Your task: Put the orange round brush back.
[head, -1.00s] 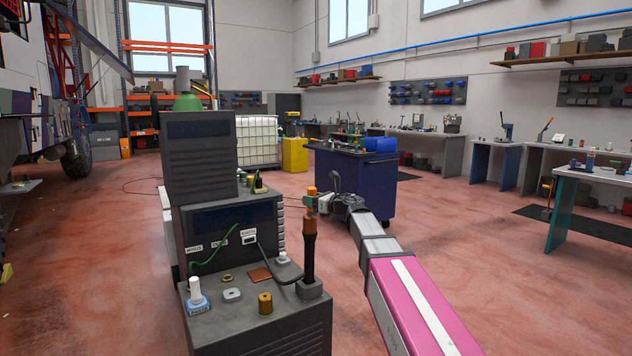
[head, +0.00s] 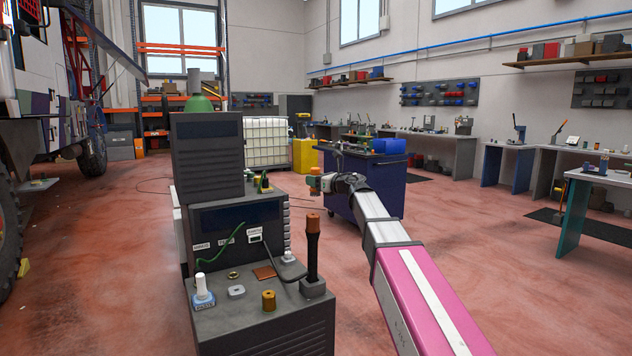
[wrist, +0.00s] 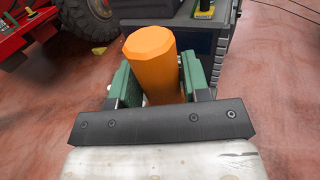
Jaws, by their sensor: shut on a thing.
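My gripper (head: 318,182) hangs in the air above the front right corner of the dark machine and is shut on an orange, many-sided cylinder, which I take for the orange round brush (head: 313,188). In the wrist view, the orange brush (wrist: 151,60) stands between the two green jaws (wrist: 155,85); its lower part is hidden. A dark tool with a brown handle (head: 312,245) stands upright in a small grey holder (head: 313,288) on the machine's ledge, below my gripper and apart from it.
The dark machine's ledge (head: 240,318) also carries a white-capped bottle (head: 203,291), a brass cylinder (head: 269,300), a grey nut and a copper plate (head: 265,273). A blue tool cart (head: 375,195) stands behind my arm. The red floor to the right is open.

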